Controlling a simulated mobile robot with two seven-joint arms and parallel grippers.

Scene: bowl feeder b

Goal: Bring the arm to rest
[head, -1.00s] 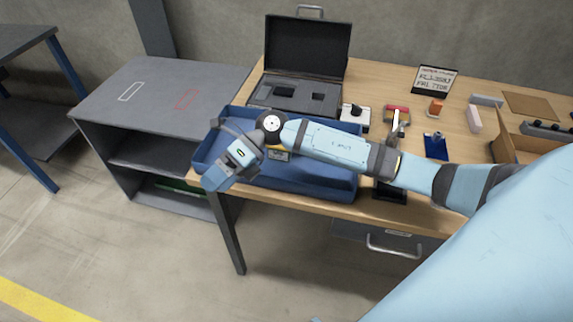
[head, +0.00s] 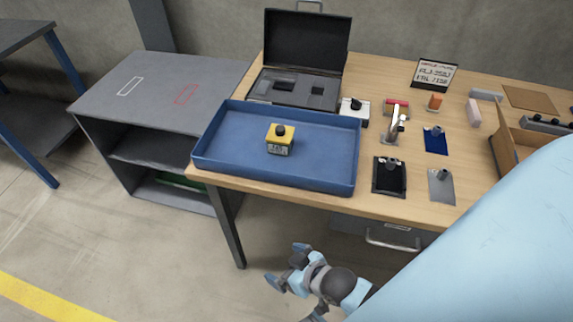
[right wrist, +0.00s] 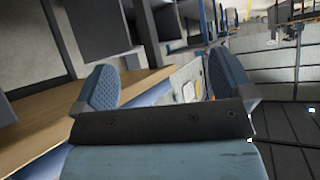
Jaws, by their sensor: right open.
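My right gripper (head: 287,266) is open and empty, low in front of the table, above the floor and clear of the table's front edge. Its two blue padded fingers (right wrist: 165,92) stand wide apart in the right wrist view, with nothing between them. My light blue arm fills the lower right of the head view. The left gripper does not show.
A blue tray (head: 225,172) on the wooden table (head: 350,200) holds a yellow block with a black knob (head: 280,140). Behind it stands an open black case (head: 305,50). Several small tools and parts lie to the right. A grey shelf unit (head: 150,95) stands left.

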